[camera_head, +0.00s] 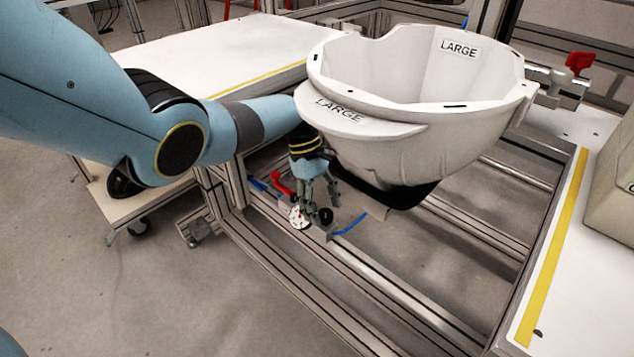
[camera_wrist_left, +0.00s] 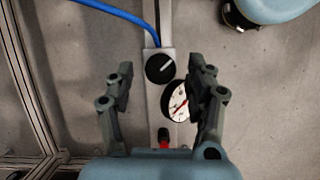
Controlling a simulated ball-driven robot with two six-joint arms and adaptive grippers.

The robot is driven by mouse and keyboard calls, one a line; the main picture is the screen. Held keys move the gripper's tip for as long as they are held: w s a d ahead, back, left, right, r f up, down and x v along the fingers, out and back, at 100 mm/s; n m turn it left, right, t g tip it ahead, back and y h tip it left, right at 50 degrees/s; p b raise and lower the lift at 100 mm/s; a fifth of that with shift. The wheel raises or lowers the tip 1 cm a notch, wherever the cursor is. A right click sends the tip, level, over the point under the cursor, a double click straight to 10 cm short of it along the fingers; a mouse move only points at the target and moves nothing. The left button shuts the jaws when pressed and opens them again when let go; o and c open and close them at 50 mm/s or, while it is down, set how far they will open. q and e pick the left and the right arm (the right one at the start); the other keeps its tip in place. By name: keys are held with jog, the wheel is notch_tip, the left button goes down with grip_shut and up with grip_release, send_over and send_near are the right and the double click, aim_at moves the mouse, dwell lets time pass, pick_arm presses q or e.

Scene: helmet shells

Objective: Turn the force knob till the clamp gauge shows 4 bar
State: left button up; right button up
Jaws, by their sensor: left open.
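The black force knob (camera_wrist_left: 160,68) sits on a grey metal plate, its white mark slanting toward the upper right. The clamp gauge (camera_wrist_left: 178,102), a white round dial with a red needle, is just below and right of it; its reading is too small to tell. In the head view, the gauge (camera_head: 299,217) and knob (camera_head: 326,215) are low on the frame below the helmet shell. My left gripper (camera_head: 319,203) points down at them. In the left wrist view, its open fingers (camera_wrist_left: 162,78) stand either side of the knob, apart from it. My right gripper is not in view.
A white helmet shell (camera_head: 420,142) marked LARGE overhangs close to my left gripper. A red lever (camera_head: 282,184) and blue hose (camera_head: 350,224) are near the gauge. Aluminium rails (camera_head: 345,275) run around; a white table (camera_head: 225,52) stands behind.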

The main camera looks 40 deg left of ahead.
pick_arm(q)
jog(key=v, duration=1)
jog(key=shift+r, duration=0.35)
